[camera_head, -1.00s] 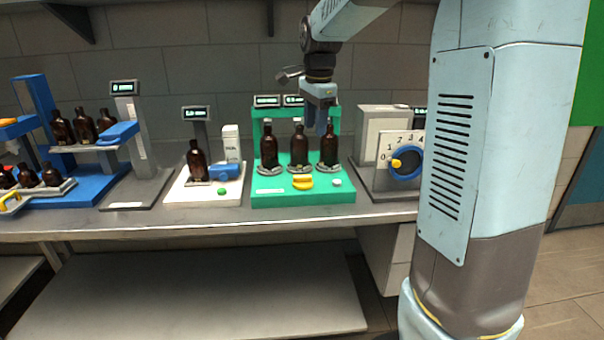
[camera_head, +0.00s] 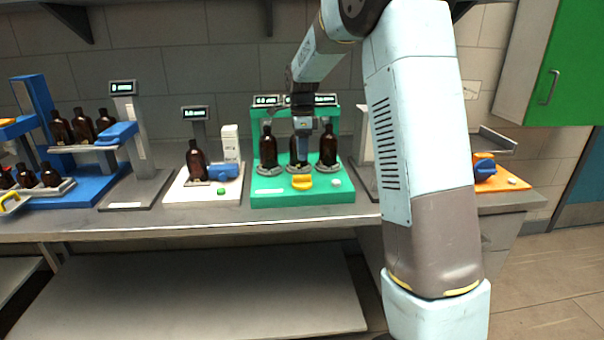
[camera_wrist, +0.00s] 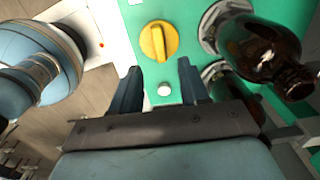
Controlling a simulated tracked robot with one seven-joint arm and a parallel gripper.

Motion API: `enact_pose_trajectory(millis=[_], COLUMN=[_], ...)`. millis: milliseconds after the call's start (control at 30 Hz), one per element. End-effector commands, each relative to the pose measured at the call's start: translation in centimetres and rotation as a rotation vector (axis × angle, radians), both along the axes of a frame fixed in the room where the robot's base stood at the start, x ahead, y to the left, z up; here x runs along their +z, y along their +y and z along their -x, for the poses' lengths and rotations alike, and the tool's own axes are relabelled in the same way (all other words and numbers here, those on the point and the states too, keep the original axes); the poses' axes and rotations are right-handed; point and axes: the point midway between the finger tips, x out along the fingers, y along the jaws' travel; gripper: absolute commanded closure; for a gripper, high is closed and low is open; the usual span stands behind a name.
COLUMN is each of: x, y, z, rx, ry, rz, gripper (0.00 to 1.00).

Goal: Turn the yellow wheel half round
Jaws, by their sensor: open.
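The yellow wheel (camera_head: 302,182) is a round knob with a raised grip bar, on the front of the green station (camera_head: 265,198). In the wrist view the yellow wheel (camera_wrist: 158,41) lies just beyond my fingertips, with its bar running roughly along the view's vertical. My gripper (camera_head: 301,158) hangs over the station, in front of the middle bottle and above the wheel. In the wrist view my gripper (camera_wrist: 160,75) is open, its two blue fingers apart with nothing between them. The fingers do not touch the wheel.
Amber bottles (camera_head: 268,147) and (camera_head: 328,147) stand on the station behind the wheel; one bottle (camera_wrist: 262,52) is close right of my fingers in the wrist view. A white button (camera_wrist: 164,90) is beside the wheel. A white scale station (camera_head: 200,192) stands to the left.

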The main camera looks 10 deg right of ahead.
Motion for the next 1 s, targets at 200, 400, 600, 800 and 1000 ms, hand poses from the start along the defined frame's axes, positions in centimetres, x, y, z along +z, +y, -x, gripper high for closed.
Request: enact_pose_trajectory(millis=[200,400,600,800,1000], x=[-4.0,-6.8,-8.1,-8.3,-8.3], y=[0.0,0.0,0.0,0.0,0.0], z=[0.1,0.1,0.0,0.0,0.0], rx=[0.0,0.0,0.0,0.0,0.0], ry=[0.004,0.003,0.0,-0.001,-0.001], rz=[0.0,0.0,-0.001,-0.001,-0.001], gripper=[0.55,0.55,0.55,0.55,0.62])
